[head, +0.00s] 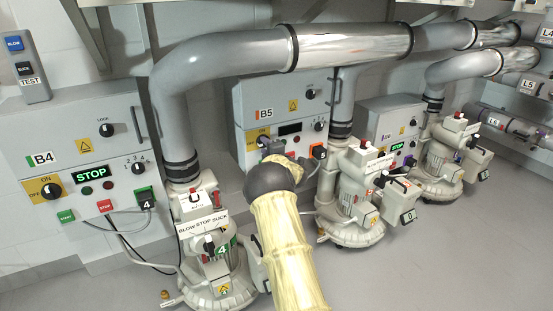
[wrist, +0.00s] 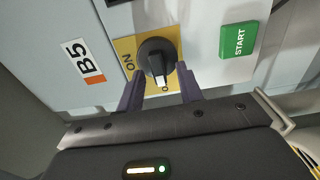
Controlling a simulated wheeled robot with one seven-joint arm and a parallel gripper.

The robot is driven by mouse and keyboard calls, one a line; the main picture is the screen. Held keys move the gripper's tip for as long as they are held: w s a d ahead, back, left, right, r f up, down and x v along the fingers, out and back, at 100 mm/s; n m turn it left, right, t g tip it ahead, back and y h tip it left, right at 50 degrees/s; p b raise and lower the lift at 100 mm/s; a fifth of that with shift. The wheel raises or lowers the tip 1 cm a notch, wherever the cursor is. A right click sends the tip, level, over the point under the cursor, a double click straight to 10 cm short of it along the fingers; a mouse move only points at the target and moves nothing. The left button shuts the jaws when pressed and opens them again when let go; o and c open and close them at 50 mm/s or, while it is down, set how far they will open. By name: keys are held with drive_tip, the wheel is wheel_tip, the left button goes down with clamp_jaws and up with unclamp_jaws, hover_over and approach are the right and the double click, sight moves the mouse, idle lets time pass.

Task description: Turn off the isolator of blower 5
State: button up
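The blower 5 panel, labelled B5 (head: 265,112), is in the middle of the head view; its label (wrist: 83,62) also shows in the wrist view. Its isolator is a black rotary knob (wrist: 157,57) on a yellow plate (wrist: 123,47). The knob's white mark points down in the wrist view, towards the partly hidden OFF lettering and away from ON. My gripper (wrist: 160,78) is open, with one dark finger on each side of the knob's lower part; contact is not clear. In the head view my arm hides the fingers.
A green START button (wrist: 239,40) is right of the knob. The B5 display (head: 290,129) is dark, while the B4 display (head: 91,172) reads STOP in green. Blower 4 (head: 212,250) and blower 5 (head: 350,190) stand beside my arm, under large pipes.

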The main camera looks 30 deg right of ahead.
drive_tip(key=s+p, duration=0.5)
drive_tip(key=s, duration=1.2)
drive_tip(key=shift+d, duration=0.3)
drive_tip(key=s+a+r+m+g+p, duration=0.4)
drive_tip(key=s+a+m+g, duration=0.45)
drive_tip(key=s+a, duration=0.5)
drive_tip(key=s+a+r+m+g+p, duration=0.35)
drive_tip(key=s+a+m+g, duration=0.5)
drive_tip(key=s, duration=0.85)
wheel_tip(320, 180, up, 37)
drive_tip(key=a+m+t+p, duration=0.1)
drive_tip(key=p, duration=3.7)
drive_tip(key=shift+w+a+r+m+t+h, duration=0.15)
drive_tip(key=shift+w+a+m+t+h, duration=0.1)
drive_tip(key=shift+w+m+t+h, duration=0.1)
